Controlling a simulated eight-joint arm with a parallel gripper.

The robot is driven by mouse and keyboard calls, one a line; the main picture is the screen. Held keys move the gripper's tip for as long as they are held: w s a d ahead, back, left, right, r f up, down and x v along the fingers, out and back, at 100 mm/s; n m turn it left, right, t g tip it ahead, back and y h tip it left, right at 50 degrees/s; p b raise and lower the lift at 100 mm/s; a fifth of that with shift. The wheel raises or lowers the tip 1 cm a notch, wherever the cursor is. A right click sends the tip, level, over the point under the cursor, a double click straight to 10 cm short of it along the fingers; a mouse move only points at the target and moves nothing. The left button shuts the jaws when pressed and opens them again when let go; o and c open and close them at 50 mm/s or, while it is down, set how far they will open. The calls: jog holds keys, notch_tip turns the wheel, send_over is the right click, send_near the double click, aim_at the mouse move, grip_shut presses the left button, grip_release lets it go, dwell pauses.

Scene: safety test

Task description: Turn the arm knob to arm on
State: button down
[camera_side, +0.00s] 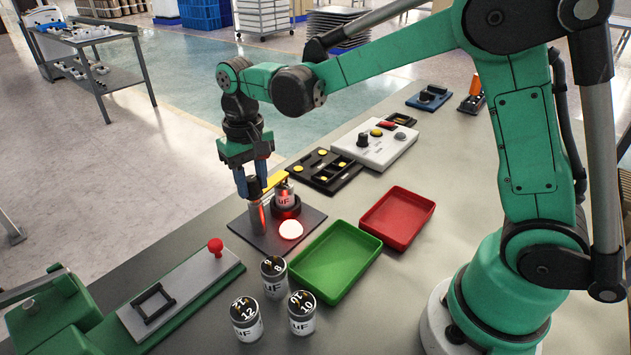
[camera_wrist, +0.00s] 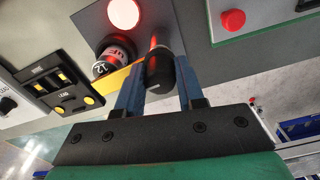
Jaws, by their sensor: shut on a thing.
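My gripper (camera_side: 254,186) points down at the dark test plate (camera_side: 250,237) and its blue fingers are shut around the black upright knob (camera_side: 257,217). In the wrist view the rounded end of the knob (camera_wrist: 159,75) sits between the fingers. A yellow arm (camera_side: 274,181) reaches from beside the knob toward the labelled can (camera_side: 284,198), which stands upright in a dark round socket. The can (camera_wrist: 118,52) also shows in the wrist view, next to the yellow arm (camera_wrist: 113,82). A round lamp (camera_side: 291,229) glows red-white on the plate. The fingers hide part of the knob.
Green (camera_side: 335,292) and red (camera_side: 430,222) trays lie right of the plate. Several loose cans (camera_side: 247,333) stand in front. A fixture with a red ball handle (camera_side: 215,245) is at left. Black (camera_side: 343,181) and white (camera_side: 398,151) control panels lie behind.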

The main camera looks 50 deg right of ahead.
aim_at(252, 179)
jog(key=shift+m, duration=0.6)
jog(key=c, duration=0.5)
grip_release()
jog(key=shift+c, duration=0.2)
jog(key=shift+r, duration=2.85)
